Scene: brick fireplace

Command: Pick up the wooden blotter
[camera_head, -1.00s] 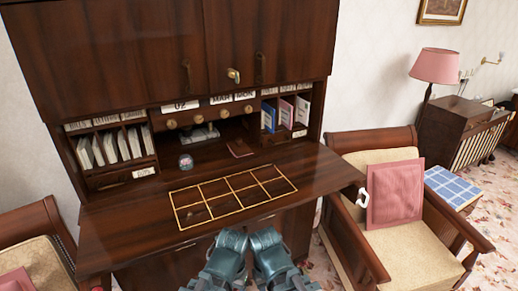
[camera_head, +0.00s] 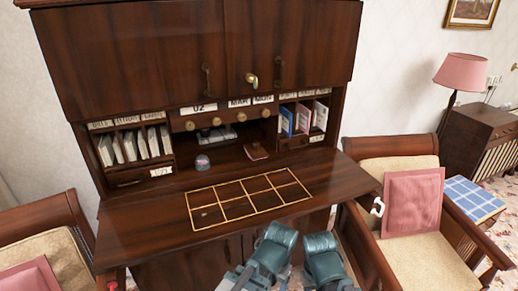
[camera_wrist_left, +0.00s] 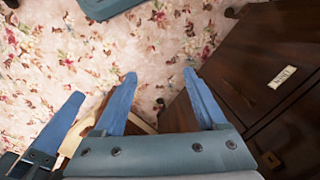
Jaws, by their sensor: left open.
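A small reddish-brown object (camera_head: 256,151) lies at the back of the desktop, under the middle nook; it may be the wooden blotter, but it is too small to be sure. A greyish piece (camera_head: 212,136) sits inside that nook in shadow. In the left wrist view my left gripper (camera_wrist_left: 160,73) is open and empty, its two blue fingers pointing over the flowered carpet beside dark wood. A further blue finger at the left edge there seems to belong to my right gripper (camera_wrist_left: 60,125); its jaw state is unclear. In the head view only my arms show, below the desk's front edge.
The desk (camera_head: 150,215) has a gold grid (camera_head: 250,198) on its top and a small round glass item (camera_head: 202,163) behind it. Armchairs stand left (camera_head: 45,240) and right (camera_head: 425,262). The desktop's front is otherwise clear. Upper cabinets overhang the nook.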

